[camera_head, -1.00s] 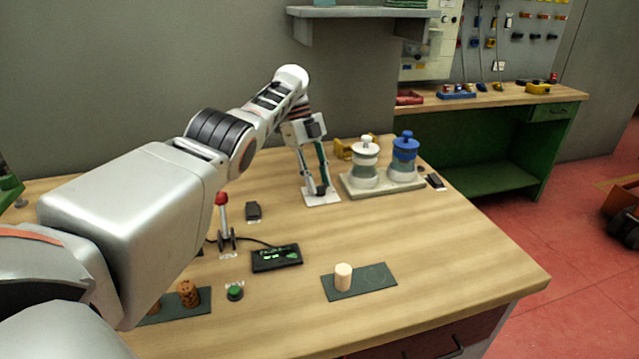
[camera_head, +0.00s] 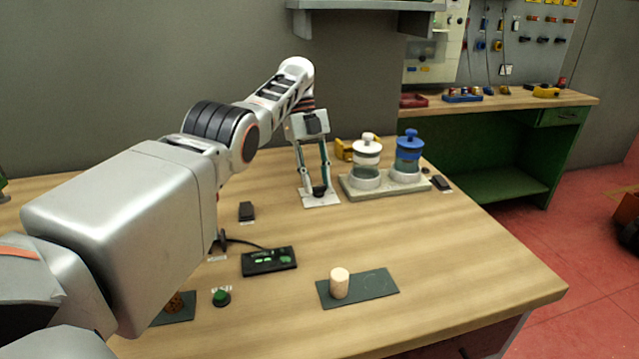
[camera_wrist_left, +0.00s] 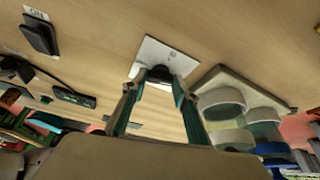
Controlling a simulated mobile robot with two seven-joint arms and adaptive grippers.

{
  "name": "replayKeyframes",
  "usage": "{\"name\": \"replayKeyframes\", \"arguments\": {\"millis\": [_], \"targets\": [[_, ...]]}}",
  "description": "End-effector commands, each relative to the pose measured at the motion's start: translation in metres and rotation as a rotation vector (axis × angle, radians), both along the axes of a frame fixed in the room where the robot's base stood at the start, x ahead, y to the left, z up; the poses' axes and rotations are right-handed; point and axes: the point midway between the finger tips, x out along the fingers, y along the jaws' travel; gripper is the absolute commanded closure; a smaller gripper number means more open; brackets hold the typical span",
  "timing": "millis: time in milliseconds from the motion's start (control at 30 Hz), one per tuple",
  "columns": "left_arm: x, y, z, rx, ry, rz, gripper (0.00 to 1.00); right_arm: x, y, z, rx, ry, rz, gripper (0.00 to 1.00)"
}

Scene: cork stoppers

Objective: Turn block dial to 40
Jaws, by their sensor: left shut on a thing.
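The dial is a small dark knob (camera_head: 320,191) on a white plate (camera_head: 333,199) on the bench. It also shows in the left wrist view (camera_wrist_left: 160,74), with the white plate (camera_wrist_left: 167,52) behind it. My left gripper (camera_head: 316,188) points down at the dial, one finger on each side of the knob, and is shut on it. In the wrist view both fingertips (camera_wrist_left: 158,80) touch or nearly touch the knob's sides. The scale and its numbers cannot be read. My right gripper is not in view.
Two jars, one white-topped (camera_head: 366,162) and one blue-topped (camera_head: 407,158), stand on a pale base (camera_head: 352,192) close right of the dial. A black switch (camera_head: 246,211), a green-lit display (camera_head: 269,261), a green button (camera_head: 221,297) and a cork (camera_head: 339,283) on a dark mat (camera_head: 377,285) lie nearer.

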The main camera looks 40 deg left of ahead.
Motion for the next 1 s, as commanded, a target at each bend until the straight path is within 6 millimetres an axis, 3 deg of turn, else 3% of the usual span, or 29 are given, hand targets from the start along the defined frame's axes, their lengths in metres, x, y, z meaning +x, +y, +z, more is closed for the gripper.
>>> {"name": "replayKeyframes", "arguments": {"millis": [100, 500, 1000], "targets": [[0.0, 0.001, -0.01, 0.002, 0.013, -0.056, 0.92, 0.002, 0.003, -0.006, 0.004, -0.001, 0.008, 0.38], [0.002, 0.0, -0.006, 0.001, 0.009, -0.244, 0.92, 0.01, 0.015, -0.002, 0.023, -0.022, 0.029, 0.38], [0.002, 0.0, 0.0, 0.002, 0.003, -0.285, 0.93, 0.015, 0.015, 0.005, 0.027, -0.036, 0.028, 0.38]]}}
